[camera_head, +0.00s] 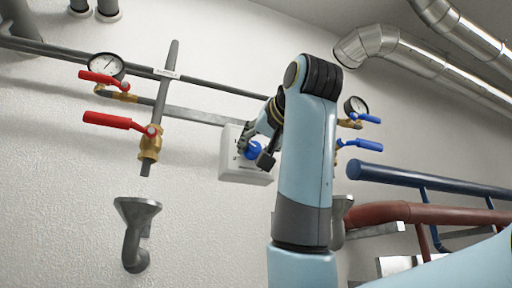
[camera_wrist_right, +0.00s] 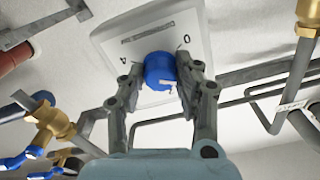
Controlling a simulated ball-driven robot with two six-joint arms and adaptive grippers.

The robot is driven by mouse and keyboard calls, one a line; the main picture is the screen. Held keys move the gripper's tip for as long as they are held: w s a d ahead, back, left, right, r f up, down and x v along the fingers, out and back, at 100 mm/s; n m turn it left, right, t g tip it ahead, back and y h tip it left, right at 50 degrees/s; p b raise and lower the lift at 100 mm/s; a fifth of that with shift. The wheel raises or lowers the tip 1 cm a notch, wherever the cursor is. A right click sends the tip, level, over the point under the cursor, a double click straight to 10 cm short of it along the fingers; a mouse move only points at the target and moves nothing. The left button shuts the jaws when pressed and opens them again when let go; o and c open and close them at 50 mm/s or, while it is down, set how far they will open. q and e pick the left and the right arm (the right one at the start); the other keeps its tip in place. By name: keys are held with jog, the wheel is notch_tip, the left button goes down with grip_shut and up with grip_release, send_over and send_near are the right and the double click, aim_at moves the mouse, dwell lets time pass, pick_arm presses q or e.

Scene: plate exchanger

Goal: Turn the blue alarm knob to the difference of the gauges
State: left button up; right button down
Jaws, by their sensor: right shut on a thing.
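The blue alarm knob (camera_head: 253,149) sits on the front of a white box (camera_head: 238,175) on the wall. In the right wrist view the knob (camera_wrist_right: 160,69) is between the two fingers of my right gripper (camera_wrist_right: 160,82), which is shut on it. My right gripper (camera_head: 265,140) partly covers the box in the head view. A round gauge (camera_head: 106,66) is at the left, above a red-handled valve. A second gauge (camera_head: 356,106) is at the right, beside my arm. Both dials are too small to read surely. My left gripper is not in view.
Red valve levers (camera_head: 112,121) stick out at the left, and blue levers (camera_head: 361,145) at the right. A grey drain funnel (camera_head: 137,208) is below the left valve. Blue and red pipes (camera_head: 405,212) run at the lower right. Bare wall lies left of the box.

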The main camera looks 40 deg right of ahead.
dwell(0.5)
jog(key=c, duration=0.9)
grip_release()
jog(key=shift+c, duration=0.2)
jog(key=shift+r, duration=0.2)
notch_tip(320, 180, up, 10)
jog(key=shift+f, duration=0.2)
